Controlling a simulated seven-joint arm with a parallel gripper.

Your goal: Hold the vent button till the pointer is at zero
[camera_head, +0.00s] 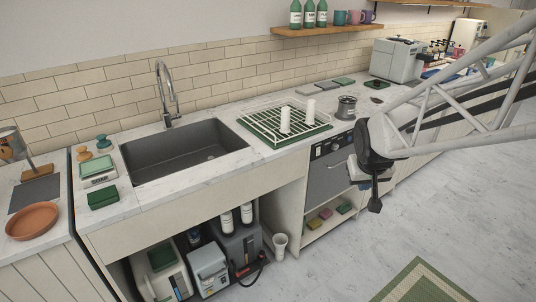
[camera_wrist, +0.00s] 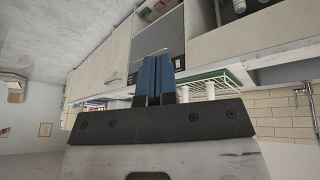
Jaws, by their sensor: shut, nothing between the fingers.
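My gripper (camera_head: 375,205) hangs in the air on the right in the head view, in front of the undercounter machine and clear of the counter. Its blue fingers are together and empty in the wrist view (camera_wrist: 155,77). I cannot make out a vent button or a gauge pointer in either view. The undercounter machine (camera_head: 328,178) has a dark control panel (camera_head: 331,146) with small round controls, too small to read. Under the sink stand a dark grey unit (camera_head: 241,247) with white cylinders on top, a light grey box (camera_head: 208,269) and a cream box with green (camera_head: 163,268).
The sink (camera_head: 185,155), a dish rack (camera_head: 270,128) with white cups and a metal jug (camera_head: 346,107) are on the counter. A white bin (camera_head: 280,246) stands on the floor below. The floor in front is open, with a green mat (camera_head: 420,285).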

